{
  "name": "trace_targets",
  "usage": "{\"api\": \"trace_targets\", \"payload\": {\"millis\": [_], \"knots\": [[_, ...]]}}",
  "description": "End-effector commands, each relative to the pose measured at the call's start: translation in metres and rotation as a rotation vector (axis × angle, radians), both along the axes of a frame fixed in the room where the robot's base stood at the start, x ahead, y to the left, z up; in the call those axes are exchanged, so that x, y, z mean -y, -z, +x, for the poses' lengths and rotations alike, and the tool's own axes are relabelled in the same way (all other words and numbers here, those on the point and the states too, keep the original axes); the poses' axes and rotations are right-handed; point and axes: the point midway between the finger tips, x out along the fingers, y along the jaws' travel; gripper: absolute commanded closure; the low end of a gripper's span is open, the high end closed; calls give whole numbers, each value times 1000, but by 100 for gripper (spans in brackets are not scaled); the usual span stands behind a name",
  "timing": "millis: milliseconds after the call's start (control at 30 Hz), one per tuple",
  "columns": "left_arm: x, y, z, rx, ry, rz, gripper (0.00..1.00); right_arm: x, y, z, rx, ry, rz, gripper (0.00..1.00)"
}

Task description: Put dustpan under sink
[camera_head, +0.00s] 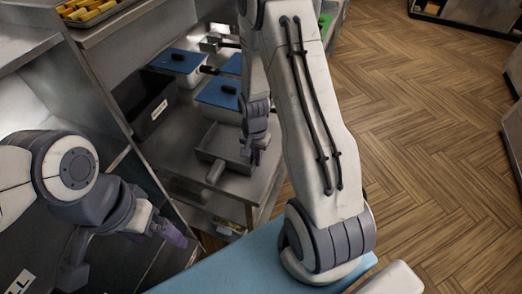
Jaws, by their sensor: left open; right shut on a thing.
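A grey metal dustpan (222,143), a shallow open pan with a short handle (215,172), is at the steel shelf in the middle of the view. My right gripper (251,156) is shut at the pan's right edge, its fingers partly hidden. I cannot tell whether the pan rests on the shelf or hangs just above it. My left gripper (168,233) is open and empty at the lower left, apart from the dustpan. I cannot make out a sink basin for sure.
Blue-lidded containers (220,92) with dark handles stand behind the dustpan. A black bin (154,108) with a white label is to their left. A steel counter (120,25) carries yellow pieces (88,10) in trays. Wooden floor (430,130) is clear on the right.

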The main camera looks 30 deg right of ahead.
Motion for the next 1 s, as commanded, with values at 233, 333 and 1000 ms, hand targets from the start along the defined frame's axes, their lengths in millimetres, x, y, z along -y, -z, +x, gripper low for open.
{"api": "trace_targets", "payload": {"millis": [233,333,1000], "knots": [[0,9,0,0,0,0,10,15,9,10,0,-11,0,100],[0,7,0,0,0,0,10,14,6,10,0,-11,0,100],[0,8,0,0,0,0,10,16,8,9,0,-8,0,60]]}}
